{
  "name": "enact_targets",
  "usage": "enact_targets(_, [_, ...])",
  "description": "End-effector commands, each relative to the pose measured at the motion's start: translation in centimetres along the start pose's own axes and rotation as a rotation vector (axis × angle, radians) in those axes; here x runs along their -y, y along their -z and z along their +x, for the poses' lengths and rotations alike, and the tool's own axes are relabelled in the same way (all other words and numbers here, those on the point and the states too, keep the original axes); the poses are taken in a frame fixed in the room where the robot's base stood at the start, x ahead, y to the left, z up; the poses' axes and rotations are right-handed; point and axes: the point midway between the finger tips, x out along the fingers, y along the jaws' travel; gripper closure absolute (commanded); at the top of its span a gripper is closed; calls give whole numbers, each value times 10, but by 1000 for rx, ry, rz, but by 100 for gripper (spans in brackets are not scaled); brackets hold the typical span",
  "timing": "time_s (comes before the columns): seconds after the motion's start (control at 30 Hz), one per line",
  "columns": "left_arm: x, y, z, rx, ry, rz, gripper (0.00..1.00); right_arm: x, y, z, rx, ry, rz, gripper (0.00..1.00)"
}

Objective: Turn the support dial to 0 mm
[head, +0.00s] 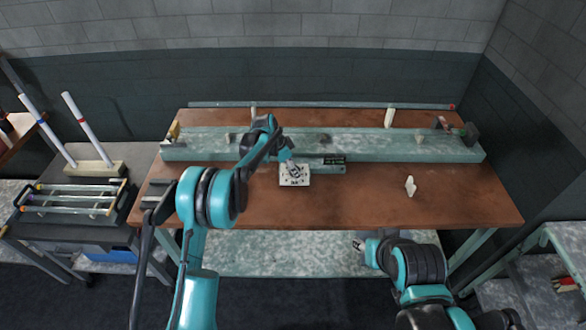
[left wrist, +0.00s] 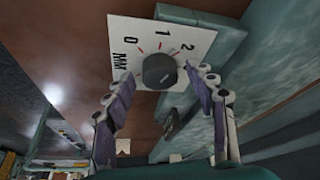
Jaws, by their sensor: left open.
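The support dial is a dark round knob (left wrist: 159,71) on a white plate (left wrist: 125,33) marked 0, 1, 2 and MM, with red tick marks. I cannot clearly tell which mark the knob points to. In the head view the plate (head: 295,181) lies at the front of the green bench, and my left gripper (head: 291,167) is over it. In the left wrist view my left gripper (left wrist: 159,76) is open, with one fingertip on each side of the knob; contact is unclear. My right gripper (head: 358,245) is low by the table's front edge, mostly hidden by its arm.
The long green bench (head: 385,147) runs across the brown table (head: 450,195). A small cream piece (head: 410,186) stands on the table right of the plate. A rack of tubes (head: 70,199) is on the left side table. The table's front right is clear.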

Motion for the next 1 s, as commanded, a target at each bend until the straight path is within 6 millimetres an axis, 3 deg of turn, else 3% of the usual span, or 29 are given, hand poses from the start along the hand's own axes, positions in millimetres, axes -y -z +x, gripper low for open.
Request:
enact_targets(0.17, [0,0,0,0,0,0,44,0,0,0,0,0,0,60])
enact_targets(0.37, [0,0,0,0,0,-1,91,0,0,0,0,0,0,60])
enact_targets(0.4, [0,0,0,0,0,-1,94,0,0,0,0,0,0,60])
enact_targets(0.77, [-1,0,0,0,16,-39,94,0,-1,1,0,0,0,60])
enact_targets(1.0, [-2,0,1,-1,71,-170,94,0,-4,6,0,0,0,60])
